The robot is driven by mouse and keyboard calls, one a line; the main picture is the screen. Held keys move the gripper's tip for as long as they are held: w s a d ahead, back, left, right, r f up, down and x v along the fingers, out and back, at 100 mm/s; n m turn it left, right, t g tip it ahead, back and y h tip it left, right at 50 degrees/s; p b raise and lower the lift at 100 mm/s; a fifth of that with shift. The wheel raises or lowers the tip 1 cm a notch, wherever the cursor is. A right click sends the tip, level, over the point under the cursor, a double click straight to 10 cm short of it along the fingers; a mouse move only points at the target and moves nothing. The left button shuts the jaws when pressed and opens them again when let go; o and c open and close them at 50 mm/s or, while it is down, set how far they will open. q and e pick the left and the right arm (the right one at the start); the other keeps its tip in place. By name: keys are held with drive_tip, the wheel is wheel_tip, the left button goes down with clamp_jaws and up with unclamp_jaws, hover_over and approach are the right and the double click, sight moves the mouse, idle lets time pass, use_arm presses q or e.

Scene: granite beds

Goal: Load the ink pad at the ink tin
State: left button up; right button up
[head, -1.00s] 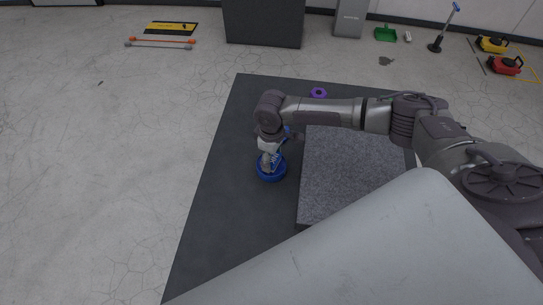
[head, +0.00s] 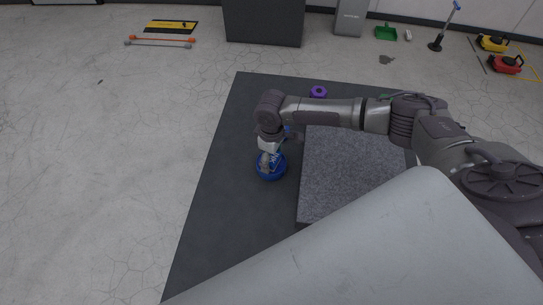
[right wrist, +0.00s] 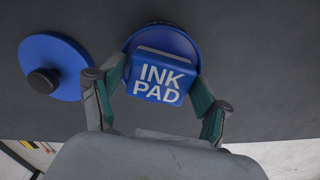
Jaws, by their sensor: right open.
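The ink pad (right wrist: 160,78) is a blue block with white "INK PAD" lettering. In the right wrist view it sits over a round blue tin (right wrist: 190,42), which I take to be the ink tin. The tin (head: 278,176) also shows on the dark mat in the head view. My right gripper (right wrist: 156,88) is open, pointing down over the tin, with one finger on each side of the pad. Whether the fingers touch the pad I cannot tell. A blue disc with a black knob (right wrist: 66,56), like a lid, lies beside the tin. My left gripper is not in view.
A speckled granite slab (head: 345,175) lies on the dark mat (head: 222,200), right of the tin. A purple hexagonal piece (head: 318,91) sits at the mat's back. The mat left of the tin is clear. A dark cabinet (head: 262,22) stands behind on the floor.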

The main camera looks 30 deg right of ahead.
idle(0.7)
drive_tip(key=shift+r+p, duration=0.1)
drive_tip(key=shift+p, duration=0.35)
drive_tip(key=c, duration=0.9)
drive_tip(key=shift+s+f, duration=0.1)
drive_tip(key=shift+f, duration=0.1)
idle(0.6)
wheel_tip(320, 180, up, 7)
drive_tip(key=p, duration=0.8)
drive_tip(key=shift+r, duration=0.15)
